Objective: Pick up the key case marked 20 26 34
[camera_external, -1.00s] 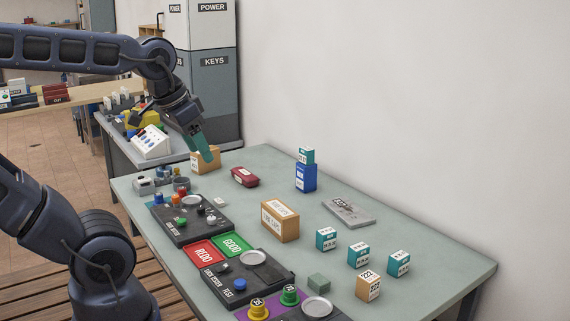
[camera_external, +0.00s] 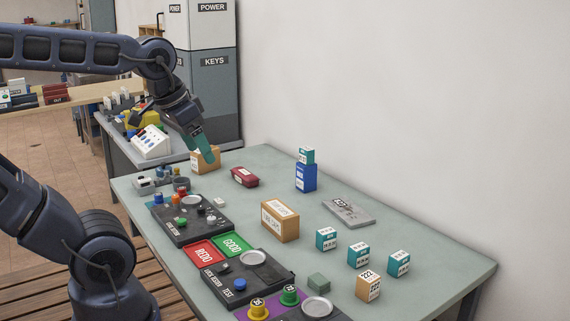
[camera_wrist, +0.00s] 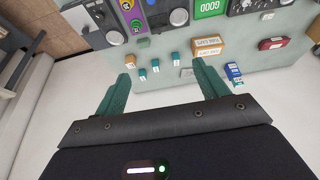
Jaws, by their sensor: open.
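Three small teal cases with white labels stand in a loose row on the right part of the table: one (camera_external: 327,239) to the left, one (camera_external: 358,255) in the middle and one (camera_external: 399,263) to the right. A fourth teal case (camera_external: 306,156) sits on top of a blue box (camera_external: 306,178). The label digits are too small to read, so I cannot tell which is 20 26 34. My gripper (camera_external: 206,153) is open and empty near the table's far end, well away from the row. In the wrist view, the row shows beyond my gripper's spread fingers (camera_wrist: 163,76).
A cardboard box (camera_external: 281,221), an orange-tan box marked 222 (camera_external: 368,287), a dark red case (camera_external: 244,177) and a grey plate (camera_external: 348,211) lie around. Black trays (camera_external: 243,278) line the near edge. A wall bounds the table's right side.

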